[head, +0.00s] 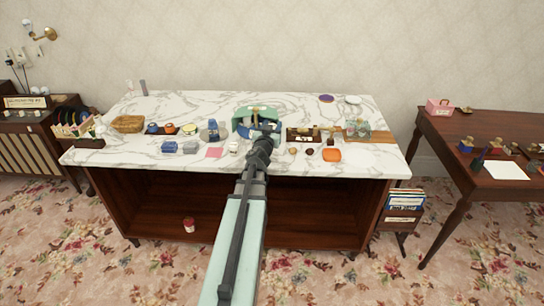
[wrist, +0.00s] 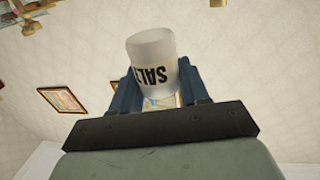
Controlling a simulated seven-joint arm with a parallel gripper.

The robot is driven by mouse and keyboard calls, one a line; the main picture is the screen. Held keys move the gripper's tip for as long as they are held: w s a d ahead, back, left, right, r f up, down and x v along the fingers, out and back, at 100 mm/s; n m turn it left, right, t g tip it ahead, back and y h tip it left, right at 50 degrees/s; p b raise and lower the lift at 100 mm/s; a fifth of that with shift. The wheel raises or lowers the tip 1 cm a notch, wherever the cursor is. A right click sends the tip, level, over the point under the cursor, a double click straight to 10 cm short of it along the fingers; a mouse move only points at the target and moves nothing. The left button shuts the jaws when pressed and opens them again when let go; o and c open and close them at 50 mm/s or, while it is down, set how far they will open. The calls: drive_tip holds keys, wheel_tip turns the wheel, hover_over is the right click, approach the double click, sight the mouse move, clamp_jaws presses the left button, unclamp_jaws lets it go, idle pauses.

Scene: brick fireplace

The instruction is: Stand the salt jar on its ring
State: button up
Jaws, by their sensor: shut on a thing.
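The salt jar (wrist: 150,52) is whitish, with dark letters reading SALT on its side. In the wrist view it sits between the two blue fingers of my gripper (wrist: 157,92), which is shut on it. In the head view my gripper (head: 262,128) is over the middle of the marble counter, in front of a teal and blue item, and the jar in it cannot be made out. I cannot pick out the jar's ring with certainty among the small items on the counter.
The marble counter (head: 190,105) carries several small items along its middle. A woven basket (head: 128,123) is at the left, an orange dish (head: 331,155) at the right front. A purple disc (head: 326,98) and a white dish (head: 352,99) lie at the back. The back left is mostly clear.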

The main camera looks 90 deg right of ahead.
drive_tip(key=shift+f, duration=4.75)
drive_tip(key=shift+f, duration=0.2)
drive_tip(key=o, duration=1.2)
drive_tip(key=shift+c, duration=0.2)
drive_tip(key=shift+w+a, duration=0.2)
drive_tip(key=shift+a, duration=1.05)
drive_tip(key=shift+w+a, duration=0.25)
drive_tip(key=shift+a, duration=0.95)
drive_tip(key=shift+w+a, duration=0.2)
drive_tip(key=shift+a, duration=1.05)
